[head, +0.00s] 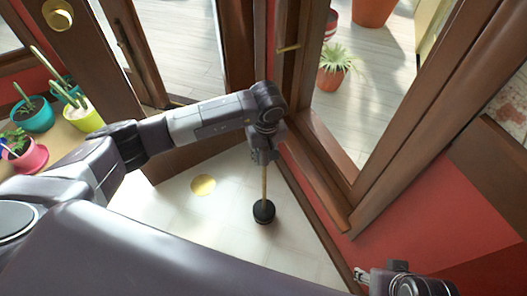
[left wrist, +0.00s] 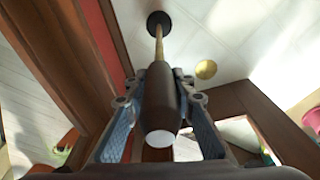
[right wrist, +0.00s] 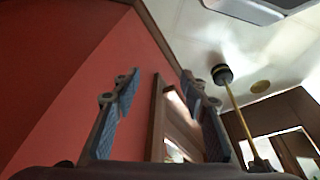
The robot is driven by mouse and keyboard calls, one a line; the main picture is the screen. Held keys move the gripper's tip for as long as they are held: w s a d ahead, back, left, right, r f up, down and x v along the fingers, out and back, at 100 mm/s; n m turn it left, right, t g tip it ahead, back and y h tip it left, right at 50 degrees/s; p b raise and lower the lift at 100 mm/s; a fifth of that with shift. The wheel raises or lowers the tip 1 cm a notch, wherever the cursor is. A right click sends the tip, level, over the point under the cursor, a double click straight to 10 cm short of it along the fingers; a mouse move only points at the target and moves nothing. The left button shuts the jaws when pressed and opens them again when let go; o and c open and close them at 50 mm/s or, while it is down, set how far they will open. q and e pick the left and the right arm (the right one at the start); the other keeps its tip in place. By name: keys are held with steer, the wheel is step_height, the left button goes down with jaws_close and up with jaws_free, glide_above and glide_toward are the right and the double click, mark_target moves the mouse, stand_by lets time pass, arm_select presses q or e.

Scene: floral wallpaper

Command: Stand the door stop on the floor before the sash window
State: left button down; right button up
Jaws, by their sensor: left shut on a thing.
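The door stop has a round black base (head: 264,212), a thin brass rod and a dark brown handle (left wrist: 162,98) with a white end. My left gripper (head: 264,157) is shut on the handle, its fingers on both sides of it in the left wrist view. The door stop hangs nearly upright, base down, over the pale floor; I cannot tell whether the base touches it. A tall brown-framed window (head: 335,190) stands just right of it. My right gripper (right wrist: 160,95) is open and empty beside the red wall; the door stop's base also shows in that view (right wrist: 222,74).
A gold disc (head: 203,185) lies on the floor left of the door stop. A wooden door (head: 185,158) stands behind it. Potted cacti (head: 82,113) stand on a shelf at the left. A red wall (head: 425,215) is at the right. Pale floor is clear around the base.

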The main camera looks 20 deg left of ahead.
arm_select(q)
steer(key=shift+w+d+f+b, duration=0.15)
steer(key=shift+f+b, duration=0.25)
steer(key=shift+f, duration=1.45)
arm_select(e)
steer(key=shift+s+r, duration=0.2)
steer(key=shift+r, duration=0.25)
arm_select(q)
steer(key=shift+f, duration=0.2)
steer(key=c, duration=1.6)
jaws_free()
steer(key=shift+s, duration=0.2)
arm_select(e)
steer(key=shift+f, duration=0.1)
